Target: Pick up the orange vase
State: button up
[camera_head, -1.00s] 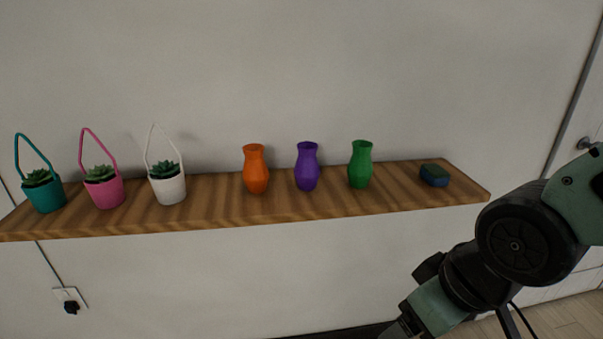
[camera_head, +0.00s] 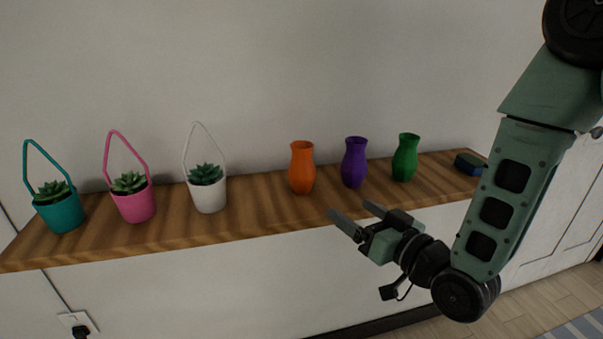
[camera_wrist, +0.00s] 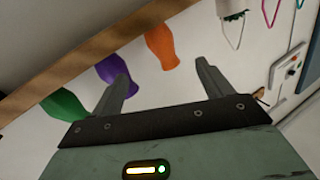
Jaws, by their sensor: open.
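The orange vase (camera_head: 302,168) stands upright on the wooden shelf (camera_head: 262,212), left of a purple vase (camera_head: 354,162) and a green vase (camera_head: 404,158). My gripper (camera_head: 352,217) is open and empty, in front of the shelf's front edge, below and to the right of the orange vase. In the wrist view the picture is turned over. There the orange vase (camera_wrist: 161,46) shows beyond my open fingers (camera_wrist: 165,85), apart from them. The purple vase (camera_wrist: 112,70) and the green vase (camera_wrist: 64,104) show to its left.
Teal (camera_head: 62,213), pink (camera_head: 136,205) and white (camera_head: 207,194) plant pots with tall handles stand on the shelf's left part. A dark blue-green item (camera_head: 470,163) lies at the right end. The wall is close behind. Bare shelf lies between the white pot and the orange vase.

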aim_at(310, 179)
jog(key=b+x, duration=0.3)
jog(key=x, duration=0.9)
jog(key=shift+w, duration=0.1)
jog(key=p+x, duration=0.1)
jog(key=x, duration=0.4)
jog(key=shift+w+r+p, duration=0.1)
jog(key=shift+p, duration=0.25)
jog(key=c, duration=1.1)
